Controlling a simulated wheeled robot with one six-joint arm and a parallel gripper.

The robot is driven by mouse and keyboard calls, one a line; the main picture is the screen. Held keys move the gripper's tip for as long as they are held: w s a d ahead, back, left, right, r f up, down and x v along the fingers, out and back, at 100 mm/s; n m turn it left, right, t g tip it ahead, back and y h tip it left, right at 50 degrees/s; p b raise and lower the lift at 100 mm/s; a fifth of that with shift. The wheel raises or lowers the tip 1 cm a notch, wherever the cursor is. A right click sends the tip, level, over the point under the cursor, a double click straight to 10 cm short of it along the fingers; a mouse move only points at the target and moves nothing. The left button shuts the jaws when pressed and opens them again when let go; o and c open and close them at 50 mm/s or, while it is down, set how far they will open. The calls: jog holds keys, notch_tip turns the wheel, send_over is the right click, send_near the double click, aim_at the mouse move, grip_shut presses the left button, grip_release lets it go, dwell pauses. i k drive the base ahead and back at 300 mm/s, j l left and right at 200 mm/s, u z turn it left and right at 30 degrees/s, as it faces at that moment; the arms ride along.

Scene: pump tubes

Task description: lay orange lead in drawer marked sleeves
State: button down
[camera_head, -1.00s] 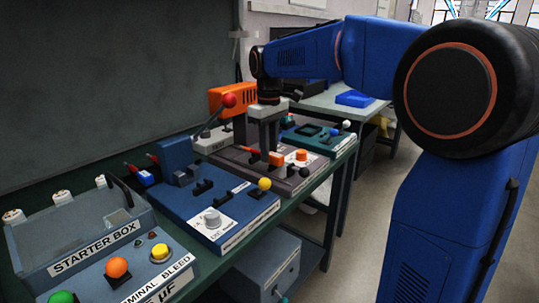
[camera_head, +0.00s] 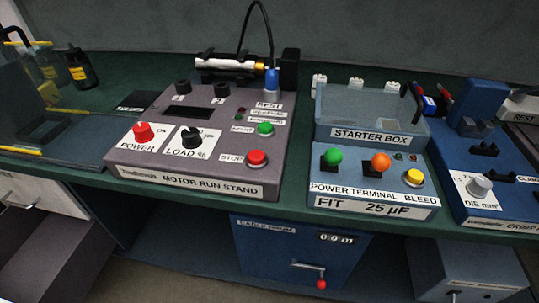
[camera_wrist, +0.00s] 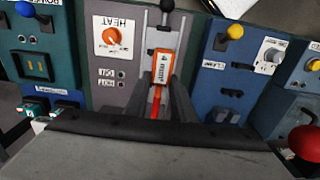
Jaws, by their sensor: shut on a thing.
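The lead and gripper are not in the head view. At the left of the head view is a pale drawer front with a handle (camera_head: 27,203). No drawer marked sleeves can be read.
The motor run stand (camera_head: 195,190), the starter box (camera_head: 375,134) and a blue crimp unit (camera_head: 485,175) stand along the green bench. A blue drum unit (camera_head: 300,255) is below. Bottles (camera_head: 80,68) stand at the back left. In the wrist view, a red ball (camera_wrist: 305,142) is close at the lower right.

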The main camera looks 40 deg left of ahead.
aim_at(33, 271)
jog(key=k+j+u, duration=0.1)
jog(key=k+u, duration=0.2)
jog(key=k, duration=0.35)
jog(key=u, duration=1.45)
jog(key=i+j+u, duration=0.15)
jog(key=u, duration=0.25)
jog(key=i+j+u, duration=0.1)
jog(key=u, duration=0.3)
jog(key=i+u, duration=0.2)
jog(key=u, duration=0.2)
jog(key=i+j, duration=0.45)
